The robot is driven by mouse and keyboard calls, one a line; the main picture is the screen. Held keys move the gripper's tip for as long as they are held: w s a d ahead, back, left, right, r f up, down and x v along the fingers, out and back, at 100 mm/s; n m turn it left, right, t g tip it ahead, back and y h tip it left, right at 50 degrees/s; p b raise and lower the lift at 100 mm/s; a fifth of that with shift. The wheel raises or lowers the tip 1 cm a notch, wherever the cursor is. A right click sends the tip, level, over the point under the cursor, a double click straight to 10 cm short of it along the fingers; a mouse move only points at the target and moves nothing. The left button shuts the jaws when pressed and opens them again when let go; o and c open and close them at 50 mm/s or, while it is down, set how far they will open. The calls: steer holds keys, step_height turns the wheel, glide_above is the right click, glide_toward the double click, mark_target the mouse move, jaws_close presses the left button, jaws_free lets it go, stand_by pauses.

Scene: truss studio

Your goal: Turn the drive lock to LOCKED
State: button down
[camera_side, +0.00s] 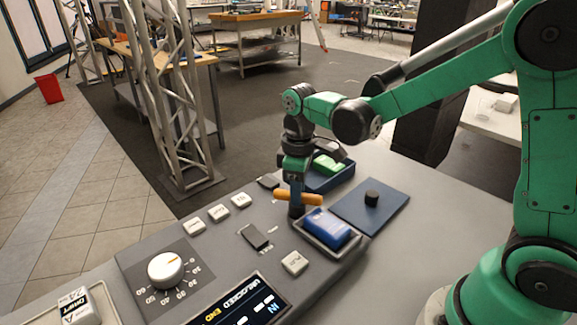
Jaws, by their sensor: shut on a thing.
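The drive lock appears to be the orange bar handle (312,199), lying roughly level across the picture over a dark stem on the grey console. My gripper (296,188) points down from above and is shut on this handle. The fingers cover the handle's middle, and both orange ends stick out. The tilted display (238,305) at the front seems to read UNLOCKED, with other lines such as IN. A blue block (327,226) sits in a dark-rimmed bay just right of the handle. Any lock markings around the handle are too small or hidden to read.
A blue tray (337,181) with a green block (328,165) stands behind my gripper. A blue plate with a black knob (372,198) lies to the right. A white dial (165,270), a dark switch (255,237) and several pale buttons lie to the left.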

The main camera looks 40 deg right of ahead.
steer(key=m, duration=0.6)
steer(key=shift+m, duration=0.3)
stand_by(0.4)
steer(key=c, duration=0.7)
jaws_free()
steer(key=shift+r, duration=2.8)
